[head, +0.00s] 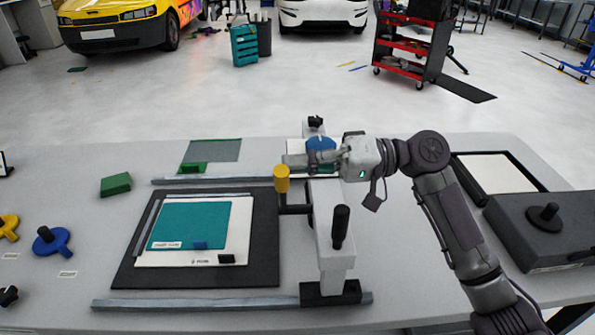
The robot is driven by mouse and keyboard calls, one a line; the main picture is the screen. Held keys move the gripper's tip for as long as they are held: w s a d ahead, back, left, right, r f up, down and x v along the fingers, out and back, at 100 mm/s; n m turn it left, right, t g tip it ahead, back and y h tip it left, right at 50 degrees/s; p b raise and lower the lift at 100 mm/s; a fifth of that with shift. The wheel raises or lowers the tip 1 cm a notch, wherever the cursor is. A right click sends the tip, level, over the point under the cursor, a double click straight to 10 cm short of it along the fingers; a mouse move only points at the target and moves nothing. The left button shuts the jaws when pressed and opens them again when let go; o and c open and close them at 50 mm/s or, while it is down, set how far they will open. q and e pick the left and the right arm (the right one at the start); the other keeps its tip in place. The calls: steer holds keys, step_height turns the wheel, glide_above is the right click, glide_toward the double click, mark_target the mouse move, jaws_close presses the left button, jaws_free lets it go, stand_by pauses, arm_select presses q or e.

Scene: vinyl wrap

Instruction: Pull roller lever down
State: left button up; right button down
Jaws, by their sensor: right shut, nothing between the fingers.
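A white roller gantry (328,215) stands across two metal rails on the table. A black upright handle (341,222) sits on its near part, and a yellow cylinder (281,180) stands at its left side. A blue round part (321,143) shows at the far part, just behind my right gripper (312,160). My right gripper is shut and empty. It reaches in from the right, over the far part of the gantry, beyond the black handle. I cannot tell whether its fingers touch the blue part. Which part is the roller lever is not clear. My left gripper is not in view.
A dark mat (265,235) with a teal sheet on a white panel lies left of the gantry. A green block (116,184) and a blue knob (51,241) lie further left. A dark box (545,232) and a framed white panel (495,172) are at the right.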

arm_select(q)
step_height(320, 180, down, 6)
steer(key=b, duration=0.5)
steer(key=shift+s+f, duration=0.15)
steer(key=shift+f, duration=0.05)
arm_select(e)
steer(key=shift+s+f+n, duration=0.3)
steer(key=shift+s+n, duration=0.4)
steer(key=shift+s, duration=0.05)
steer(key=shift+s+f+n, duration=0.25)
steer(key=shift+s+n, duration=0.45)
steer(key=shift+s+f+n, duration=0.3)
steer(key=shift+s+n, duration=0.4)
steer(key=shift+s, duration=0.05)
steer(key=shift+r, duration=0.1)
